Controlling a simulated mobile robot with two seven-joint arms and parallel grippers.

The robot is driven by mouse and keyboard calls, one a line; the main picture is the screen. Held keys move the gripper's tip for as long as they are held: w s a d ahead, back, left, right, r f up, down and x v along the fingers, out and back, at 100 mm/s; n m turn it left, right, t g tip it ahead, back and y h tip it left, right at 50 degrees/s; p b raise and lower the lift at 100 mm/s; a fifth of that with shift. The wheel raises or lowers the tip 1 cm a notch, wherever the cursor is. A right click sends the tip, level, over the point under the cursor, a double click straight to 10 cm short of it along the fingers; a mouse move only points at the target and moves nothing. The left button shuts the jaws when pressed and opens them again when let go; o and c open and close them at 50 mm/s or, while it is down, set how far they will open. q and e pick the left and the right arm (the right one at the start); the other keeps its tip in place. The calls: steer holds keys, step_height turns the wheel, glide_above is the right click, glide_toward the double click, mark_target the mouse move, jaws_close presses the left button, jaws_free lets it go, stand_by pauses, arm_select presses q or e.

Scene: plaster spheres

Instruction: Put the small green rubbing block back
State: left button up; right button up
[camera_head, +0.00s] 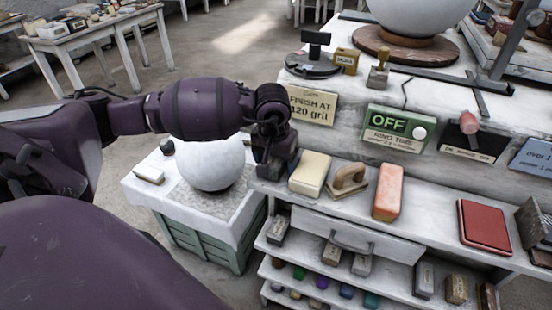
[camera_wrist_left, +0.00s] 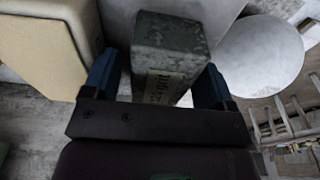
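My left gripper (camera_head: 274,168) points down at the left end of the upper shelf, beside a cream block. In the left wrist view a small grey-green block (camera_wrist_left: 172,50) with a printed grit label lies between my blue fingers (camera_wrist_left: 158,85). My right gripper is not in view.
The cream block (camera_head: 310,174), a wooden-handled float (camera_head: 348,181) and an orange block (camera_head: 388,192) lie in a row on the upper shelf (camera_head: 430,222). A white sphere (camera_head: 211,163) stands to the left on a plinth. Lower shelves hold several small blocks.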

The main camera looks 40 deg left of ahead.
mark_target(273, 161)
arm_select(q)
steer(key=shift+r, duration=0.2)
step_height(273, 161, up, 12)
steer(key=s, duration=0.1)
steer(key=shift+s+d, duration=0.15)
steer(key=shift+s, duration=0.1)
steer(key=shift+f, duration=0.15)
stand_by(0.5)
